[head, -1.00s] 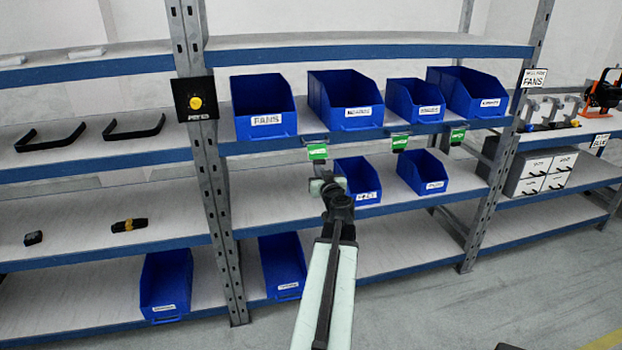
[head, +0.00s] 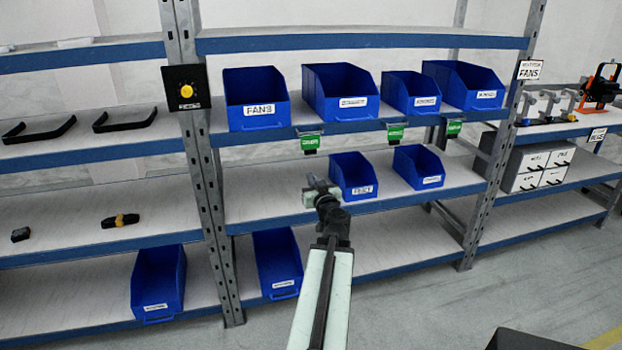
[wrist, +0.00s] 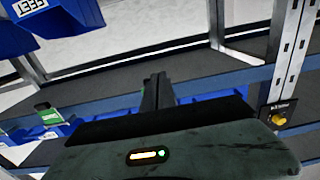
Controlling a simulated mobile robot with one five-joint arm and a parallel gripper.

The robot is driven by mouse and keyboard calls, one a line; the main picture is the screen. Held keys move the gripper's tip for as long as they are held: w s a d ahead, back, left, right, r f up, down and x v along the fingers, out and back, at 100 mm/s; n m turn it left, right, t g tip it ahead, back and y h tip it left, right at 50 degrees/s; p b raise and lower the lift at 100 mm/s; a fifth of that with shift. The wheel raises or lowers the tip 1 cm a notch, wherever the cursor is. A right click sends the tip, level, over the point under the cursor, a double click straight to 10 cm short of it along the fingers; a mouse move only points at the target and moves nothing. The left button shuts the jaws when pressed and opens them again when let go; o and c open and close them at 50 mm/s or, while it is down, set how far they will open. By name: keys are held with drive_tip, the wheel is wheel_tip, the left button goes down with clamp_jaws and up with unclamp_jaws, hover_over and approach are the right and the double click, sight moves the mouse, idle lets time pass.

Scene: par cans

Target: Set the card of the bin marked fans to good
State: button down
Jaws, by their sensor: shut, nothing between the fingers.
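The blue bin marked FANS (head: 258,112) stands at the left end of the upper shelf of the middle rack. A green card in a dark holder (head: 310,142) hangs from the shelf edge below and right of that bin. Its small text is too blurred to read. Two similar green cards (head: 395,133) (head: 454,128) hang further right. My gripper (head: 316,186) is shut and empty, below the leftmost card and apart from it in the picture. In the wrist view my gripper's fingers (wrist: 157,92) show dark, and a green card (wrist: 48,116) is at the left.
Other blue bins (head: 340,92) stand along the same shelf, and two more (head: 352,176) stand on the shelf below. A black panel with a yellow knob (head: 186,89) is on the left post. Blue shelf edges and grey posts surround the arm.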

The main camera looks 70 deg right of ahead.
wheel_tip(320, 180, down, 4)
drive_tip(key=shift+s+a+f+b, duration=0.1)
drive_tip(key=shift+a+b, duration=0.05)
drive_tip(key=shift+b, duration=1)
